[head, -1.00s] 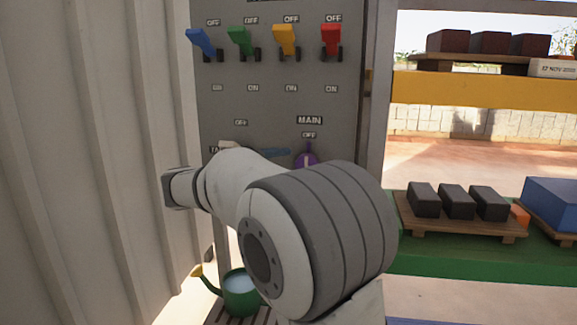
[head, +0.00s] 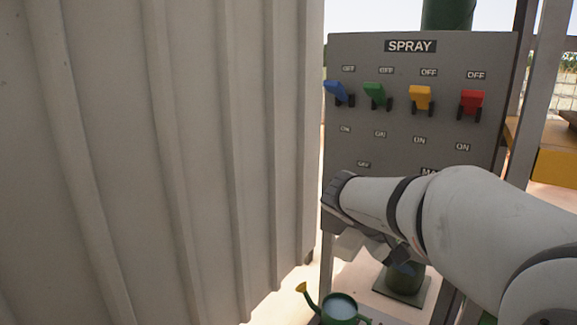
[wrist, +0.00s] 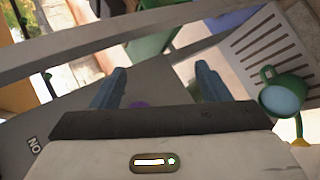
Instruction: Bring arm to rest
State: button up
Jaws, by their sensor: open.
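My arm (head: 470,215) reaches in from the right in the head view, across the lower part of the grey control panel (head: 350,135). My gripper (wrist: 160,85) is open in the wrist view, with its two blue-grey fingers well apart and nothing held between them. In the head view the wrist end hangs in front of the panel's lower left, and the fingertips cannot be made out clearly. Whether the gripper touches the panel cannot be told.
The panel, labelled SPRAY, has blue (head: 338,93), green (head: 375,96), yellow (head: 420,98) and red (head: 471,103) switches, all up at OFF. A ribbed pale wall (head: 190,150) fills the left. A green watering can (head: 340,308) stands below, on a slatted surface (wrist: 262,45).

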jog(key=s+a+r+m+y+p, duration=0.1)
jog(key=s+a+r+y+p, duration=0.2)
jog(key=s+a+y+p, duration=0.2)
jog(key=s+a+r+t+y+p, duration=0.1)
jog(key=s+a+r+y+p, duration=0.2)
jog(key=s+p, duration=0.6)
jog(key=shift+s+a+r+m+y+p, duration=0.2)
jog(key=shift+a+r+m+y+p, duration=0.2)
jog(key=shift+a+y+p, duration=0.75)
